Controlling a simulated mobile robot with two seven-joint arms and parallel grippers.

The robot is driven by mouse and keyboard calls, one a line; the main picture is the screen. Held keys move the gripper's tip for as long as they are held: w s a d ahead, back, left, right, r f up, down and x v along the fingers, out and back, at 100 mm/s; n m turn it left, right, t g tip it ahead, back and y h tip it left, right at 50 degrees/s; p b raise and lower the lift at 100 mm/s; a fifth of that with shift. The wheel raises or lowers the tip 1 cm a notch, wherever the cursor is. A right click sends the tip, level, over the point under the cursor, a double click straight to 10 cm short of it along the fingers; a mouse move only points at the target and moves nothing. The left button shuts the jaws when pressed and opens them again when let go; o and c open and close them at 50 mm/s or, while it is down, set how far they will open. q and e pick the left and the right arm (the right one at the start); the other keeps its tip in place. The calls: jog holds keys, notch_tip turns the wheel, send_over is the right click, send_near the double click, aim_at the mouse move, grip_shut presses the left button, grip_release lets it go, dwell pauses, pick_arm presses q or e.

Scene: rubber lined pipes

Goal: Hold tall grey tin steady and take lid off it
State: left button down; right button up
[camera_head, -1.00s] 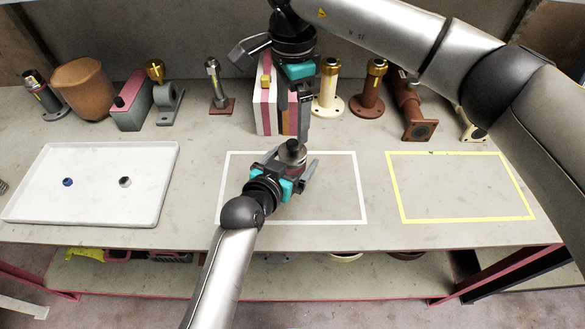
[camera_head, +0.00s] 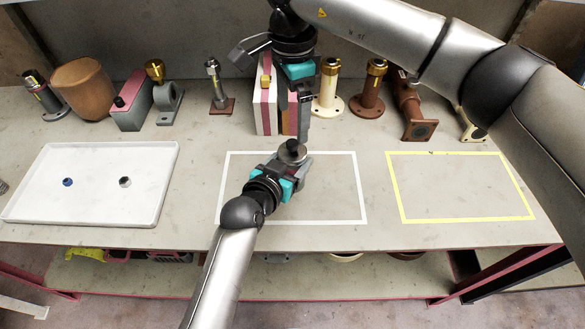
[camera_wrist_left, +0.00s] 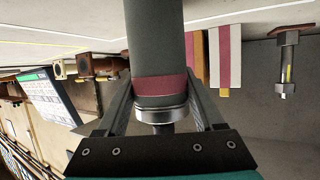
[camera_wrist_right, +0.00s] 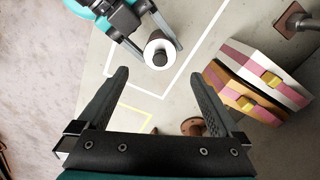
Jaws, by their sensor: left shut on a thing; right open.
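The tall grey tin (camera_wrist_left: 155,40) has a dark red band and a silvery lid (camera_wrist_left: 160,114) with a dark knob. It stands inside the white outline, and its lid shows from above in the head view (camera_head: 292,151). My left gripper (camera_head: 298,168) is shut on the tin's body from the side, one finger on each side in the left wrist view. My right gripper (camera_head: 302,128) is above and behind the tin, open and empty. In the right wrist view the lid (camera_wrist_right: 160,52) lies beyond the open fingers, apart from them. The tin's base is hidden.
Striped boxes (camera_head: 265,105) stand close behind my right gripper, with pipe fittings (camera_head: 328,95) along the back. A white tray (camera_head: 95,205) with two small parts is at left. The yellow outlined area (camera_head: 460,215) at right is empty.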

aim_at(292, 142)
jog(key=shift+c, duration=0.2)
jog(key=shift+c, duration=0.8)
jog(key=shift+r+n, duration=0.4)
jog(key=shift+n, duration=0.4)
jog(key=c, duration=0.3)
notch_tip(292, 142, up, 2)
jog(key=n, duration=0.4)
jog(key=shift+c, duration=0.2)
notch_tip(292, 142, down, 10)
jog(key=n, duration=0.4)
jog(key=shift+n, duration=0.3)
